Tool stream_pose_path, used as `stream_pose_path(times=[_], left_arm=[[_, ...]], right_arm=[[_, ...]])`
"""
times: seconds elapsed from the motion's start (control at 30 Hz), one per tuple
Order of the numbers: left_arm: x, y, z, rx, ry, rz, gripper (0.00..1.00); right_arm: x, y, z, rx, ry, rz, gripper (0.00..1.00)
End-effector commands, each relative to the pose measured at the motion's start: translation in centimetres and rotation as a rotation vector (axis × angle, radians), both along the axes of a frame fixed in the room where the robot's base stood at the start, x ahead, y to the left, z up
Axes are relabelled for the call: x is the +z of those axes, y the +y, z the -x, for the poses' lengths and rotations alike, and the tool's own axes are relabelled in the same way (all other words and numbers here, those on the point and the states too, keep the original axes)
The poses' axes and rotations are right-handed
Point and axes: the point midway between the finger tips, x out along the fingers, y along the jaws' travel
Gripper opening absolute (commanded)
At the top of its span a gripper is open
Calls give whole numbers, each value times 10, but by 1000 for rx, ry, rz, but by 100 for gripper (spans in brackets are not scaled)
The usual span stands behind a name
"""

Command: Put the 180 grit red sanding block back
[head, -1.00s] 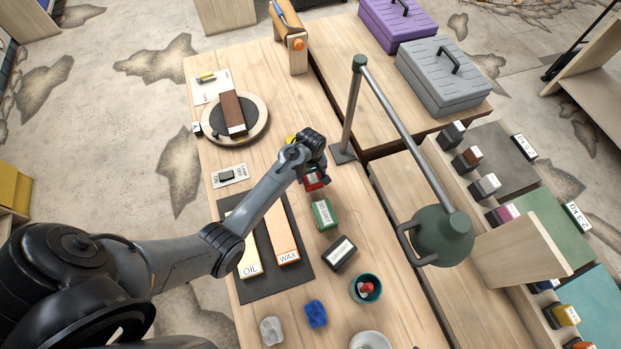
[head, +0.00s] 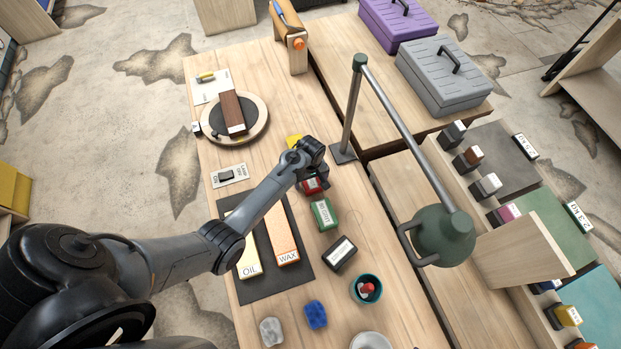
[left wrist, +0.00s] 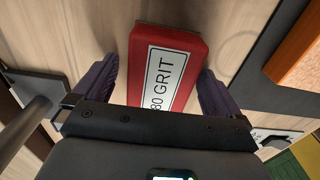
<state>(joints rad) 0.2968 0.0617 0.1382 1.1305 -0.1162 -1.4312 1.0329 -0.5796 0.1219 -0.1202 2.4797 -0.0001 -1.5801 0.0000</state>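The red sanding block (left wrist: 172,62) lies on the table in the left wrist view. Its white label reads "80 GRIT", and its near end is hidden by my gripper body. My left gripper (left wrist: 158,72) is over it, with the purple fingers on either side of the block. A narrow gap shows at the left finger; the right finger is close to the block's edge. In the head view the red block (head: 311,186) shows just below my left gripper (head: 316,174), partly covered. My right gripper is not in view.
A green grit block (head: 323,214) and a dark labelled block (head: 340,253) stand nearby. A yellow block (head: 294,141) is behind the wrist. OIL and WAX boxes lie on a dark mat (head: 300,278). A green lamp (head: 443,236) rises to the right.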

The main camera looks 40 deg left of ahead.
Motion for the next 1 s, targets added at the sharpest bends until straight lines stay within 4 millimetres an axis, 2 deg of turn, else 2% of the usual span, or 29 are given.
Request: stream_pose_path(times=[0.23, 0.37, 0.57, 0.8, 1.0], left_arm=[[2, 0, 0, 0, 0, 0, 99], [10, 0, 0, 0, -1, 0, 99], [41, 0, 0, 2, -2, 1, 99], [85, 0, -1, 1, -2, 0, 99], [111, 0, -1, 0, 0, 0, 99]], right_arm=[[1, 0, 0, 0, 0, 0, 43], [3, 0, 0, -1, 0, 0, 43], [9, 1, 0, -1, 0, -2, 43], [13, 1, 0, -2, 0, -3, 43], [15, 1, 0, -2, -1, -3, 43]])
